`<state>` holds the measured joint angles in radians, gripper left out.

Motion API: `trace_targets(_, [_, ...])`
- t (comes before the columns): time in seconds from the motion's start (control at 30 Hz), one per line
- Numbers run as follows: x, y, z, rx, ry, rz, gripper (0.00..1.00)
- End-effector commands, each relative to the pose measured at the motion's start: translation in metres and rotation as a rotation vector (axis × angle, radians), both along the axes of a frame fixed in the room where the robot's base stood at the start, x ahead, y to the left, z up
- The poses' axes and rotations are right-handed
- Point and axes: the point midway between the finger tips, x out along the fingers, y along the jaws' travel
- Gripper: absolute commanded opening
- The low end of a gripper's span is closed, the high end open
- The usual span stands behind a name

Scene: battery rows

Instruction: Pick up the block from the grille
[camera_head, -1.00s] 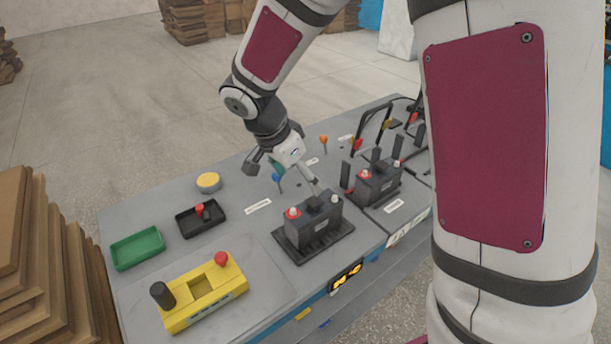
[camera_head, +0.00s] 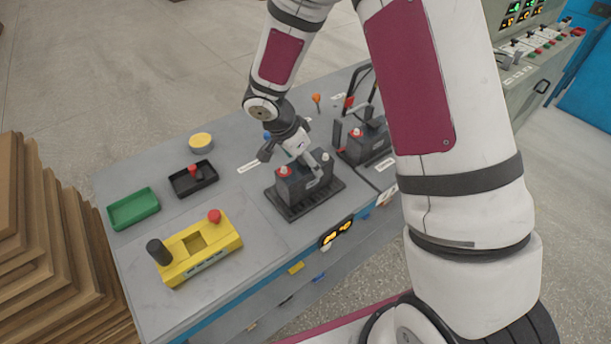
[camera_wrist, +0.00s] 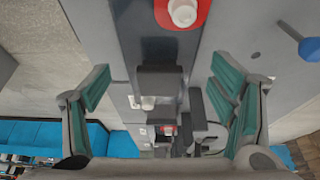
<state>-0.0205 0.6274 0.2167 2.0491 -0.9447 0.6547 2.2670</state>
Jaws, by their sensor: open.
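The block (camera_head: 292,190) is a dark grey battery-like box with a red-ringed terminal and a pale terminal on top. It stands upright on a black ribbed grille (camera_head: 283,212) on the grey bench. My gripper (camera_head: 300,160) is just above the block's top, its fingers spread; whether it touches cannot be told. In the wrist view, the teal-padded fingers of my gripper (camera_wrist: 163,100) are wide apart, and a dark raised part (camera_wrist: 160,82) shows between them. A red-ringed terminal (camera_wrist: 182,12) shows at the top. The block's far side is partly hidden by my gripper.
A second dark battery block (camera_head: 366,142) stands close at the right. A yellow control box (camera_head: 200,249), green tray (camera_head: 134,208), black tray (camera_head: 206,180) and yellow button (camera_head: 200,141) lie leftward on the bench. Stacked brown boards (camera_head: 50,240) stand at far left.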

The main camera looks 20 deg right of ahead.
Motion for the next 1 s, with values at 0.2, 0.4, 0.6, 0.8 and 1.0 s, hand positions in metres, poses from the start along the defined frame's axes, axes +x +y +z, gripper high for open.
trace_targets(0.2, [0.002, -0.011, -0.028, -0.001, 0.005, -0.001, 0.78])
trace_targets(0.4, [0.004, -0.015, -0.038, 0.001, 0.001, 0.000, 0.78])
trace_targets(0.6, [0.005, -0.015, -0.038, 0.000, 0.001, 0.000, 0.75])
trace_targets(0.8, [0.004, -0.015, -0.038, 0.000, 0.001, 0.000, 0.30])
trace_targets(1.0, [0.006, -0.015, -0.036, -0.001, -0.003, 0.000, 0.00])
